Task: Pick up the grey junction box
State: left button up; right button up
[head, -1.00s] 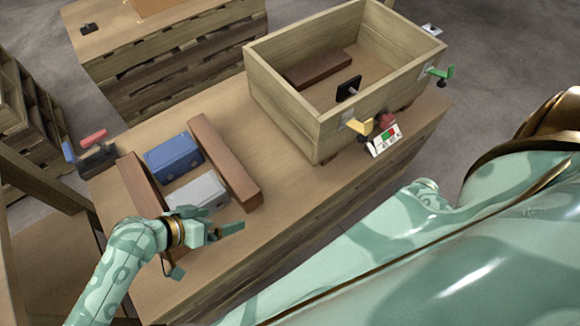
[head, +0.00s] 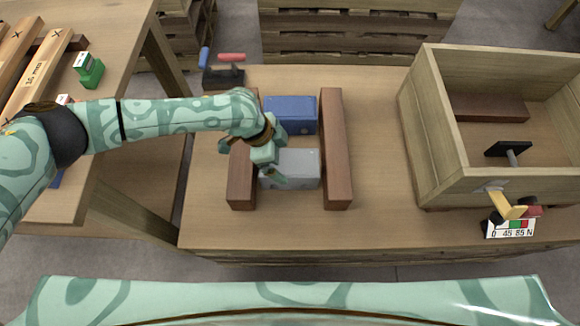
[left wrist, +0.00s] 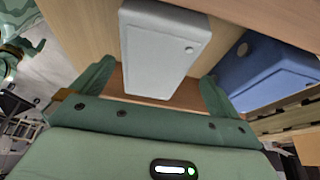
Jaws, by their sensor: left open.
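The grey junction box (head: 296,168) lies on the table between two brown wooden bars, just in front of the blue box (head: 290,113). My left gripper (head: 272,166) is over the left bar, at the left end of the grey box, and hides part of it. In the left wrist view the left gripper (left wrist: 157,84) is open, with the grey junction box (left wrist: 160,50) ahead and seen between its fingers. No contact can be made out. The blue box (left wrist: 268,72) is beyond the right finger. My right gripper is not in view.
The left brown bar (head: 241,180) and right brown bar (head: 336,150) flank the boxes. A large wooden crate (head: 428,130) stands at the right, with a clamp and a marked gauge (head: 509,229) at its front. A red-and-blue-handled item (head: 223,75) sits at the back left. The table between right bar and crate is clear.

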aim_at(288, 162)
pick_arm(q)
jog(key=b+x, duration=0.1)
jog(key=x, duration=0.1)
jog(key=b+x, duration=0.1)
jog(key=x, duration=0.1)
jog(key=b+x, duration=0.1)
jog(key=x, duration=0.1)
jog(key=shift+s+d+f, duration=0.1)
jog(key=shift+s+d, duration=0.15)
jog(key=shift+d, duration=0.15)
jog(key=shift+c, duration=0.3)
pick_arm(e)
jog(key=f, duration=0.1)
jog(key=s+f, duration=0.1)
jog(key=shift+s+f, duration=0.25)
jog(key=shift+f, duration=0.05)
pick_arm(q)
jog(key=shift+r, duration=0.25)
jog(key=c, duration=1.8)
